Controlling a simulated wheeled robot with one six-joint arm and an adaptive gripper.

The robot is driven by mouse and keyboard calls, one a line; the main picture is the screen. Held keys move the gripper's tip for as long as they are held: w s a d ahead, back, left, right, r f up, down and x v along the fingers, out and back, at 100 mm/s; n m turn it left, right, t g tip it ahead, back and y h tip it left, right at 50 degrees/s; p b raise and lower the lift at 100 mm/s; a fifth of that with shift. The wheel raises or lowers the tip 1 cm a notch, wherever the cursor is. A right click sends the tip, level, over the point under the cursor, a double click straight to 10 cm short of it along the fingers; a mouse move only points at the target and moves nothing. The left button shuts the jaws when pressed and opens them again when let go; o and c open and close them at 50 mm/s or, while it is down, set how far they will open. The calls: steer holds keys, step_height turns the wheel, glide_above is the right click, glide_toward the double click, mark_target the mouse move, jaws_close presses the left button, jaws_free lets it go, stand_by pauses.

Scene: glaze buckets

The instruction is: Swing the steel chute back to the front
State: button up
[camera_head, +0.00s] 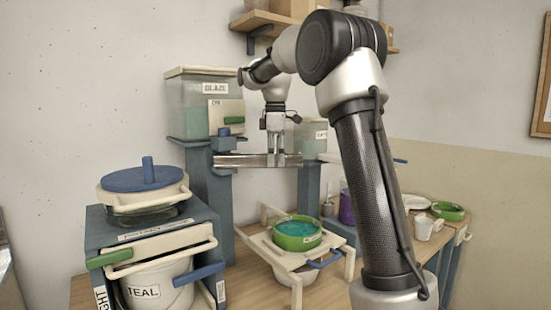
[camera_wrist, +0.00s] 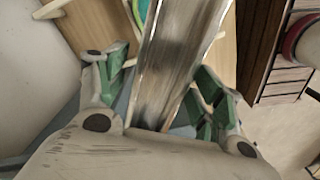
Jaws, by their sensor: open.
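The steel chute (camera_head: 240,161) is a shiny metal trough, lying level across the picture in front of the GLAZE tank (camera_head: 190,110) in the head view. My gripper (camera_head: 277,158) points down over the chute's right part. In the wrist view the chute (camera_wrist: 176,50) runs from the top edge down between the green-padded fingers of my gripper (camera_wrist: 163,88). The fingers are open, one on each side of the chute, with a gap visible on the left. Contact on the right cannot be told. The chute's near end is hidden behind the gripper body.
A TEAL bucket (camera_head: 158,288) stands at the left inside a blue stand (camera_head: 208,247) with a blue-lidded pot on top. A green basin of teal liquid (camera_head: 297,233) sits on a cream rack below the chute. A white cup (camera_head: 424,227) and green dish stand at right.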

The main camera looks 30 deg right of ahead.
steer(key=c, duration=1.5)
steer(key=shift+o, duration=0.2)
steer(key=shift+s, duration=0.15)
steer(key=shift+s+a+m, duration=0.45)
steer(key=shift+s+m, duration=0.25)
steer(key=shift+s, duration=0.1)
steer(key=s+a+m, duration=0.7)
steer(key=a+m, duration=0.2)
steer(key=a, duration=0.1)
steer(key=shift+s+a+m, duration=0.15)
steer(key=shift+a+m, duration=0.1)
steer(key=shift+m, duration=0.05)
steer(key=shift+r, duration=0.1)
steer(key=o, duration=1.5)
steer(key=shift+c, duration=0.2)
